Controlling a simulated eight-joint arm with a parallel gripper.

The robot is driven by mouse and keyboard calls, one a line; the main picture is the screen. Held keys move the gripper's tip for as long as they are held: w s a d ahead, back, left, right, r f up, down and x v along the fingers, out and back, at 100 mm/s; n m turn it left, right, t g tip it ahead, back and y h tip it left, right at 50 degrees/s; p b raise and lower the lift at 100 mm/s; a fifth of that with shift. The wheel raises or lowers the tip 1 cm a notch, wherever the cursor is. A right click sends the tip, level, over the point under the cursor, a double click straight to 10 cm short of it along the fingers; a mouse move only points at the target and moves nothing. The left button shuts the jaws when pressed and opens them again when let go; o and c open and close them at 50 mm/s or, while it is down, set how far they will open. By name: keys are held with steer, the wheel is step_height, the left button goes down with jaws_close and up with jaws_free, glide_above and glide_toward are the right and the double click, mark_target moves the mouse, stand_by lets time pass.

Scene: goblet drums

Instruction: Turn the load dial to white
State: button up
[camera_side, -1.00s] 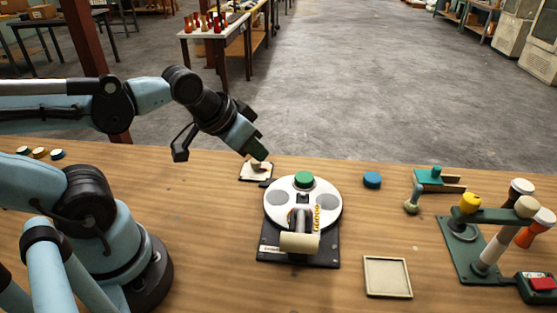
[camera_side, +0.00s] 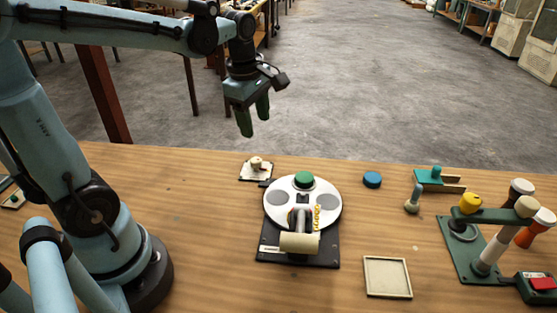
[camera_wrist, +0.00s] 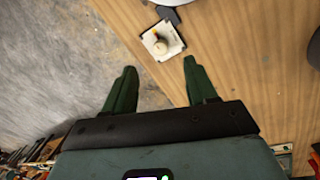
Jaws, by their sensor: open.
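A small dial (camera_side: 256,163) with a cream knob on a whitish square plate sits near the table's back edge, behind and left of a white round turntable. I take it for the load dial. In the wrist view the dial (camera_wrist: 161,42) lies just beyond the fingertips, with dark marks on its plate. Its pointer setting is too small to tell. My gripper (camera_side: 254,118) hangs above and slightly left of the dial, clear of it, with its green fingers pointing down. In the wrist view my gripper (camera_wrist: 160,68) is open and empty.
The turntable (camera_side: 279,219) carries a green puck (camera_side: 304,179) and has a cream roller in front. A blue puck (camera_side: 372,180), an empty tray (camera_side: 387,259) and a green goblet-drum fixture (camera_side: 462,262) stand to the right. Bare wood lies left of the dial.

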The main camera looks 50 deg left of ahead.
mark_target(255, 160)
steer(key=shift+w+a+f+n+g, duration=0.25)
steer(key=shift+a+f+n, duration=0.3)
steer(key=shift+f+n, duration=1.1)
steer(key=shift+w+a+f+n+g, duration=0.25)
steer(key=shift+a+f+n, duration=0.3)
steer(key=shift+f, duration=2.1)
steer(key=shift+w+a+f+n+g, duration=0.25)
steer(key=shift+a+f+n, duration=0.25)
steer(key=shift+f+n, duration=1.15)
steer(key=shift+f+m, duration=0.45)
steer(key=shift+m, duration=0.1)
steer(key=c, duration=1.1)
steer(key=shift+o, duration=0.2)
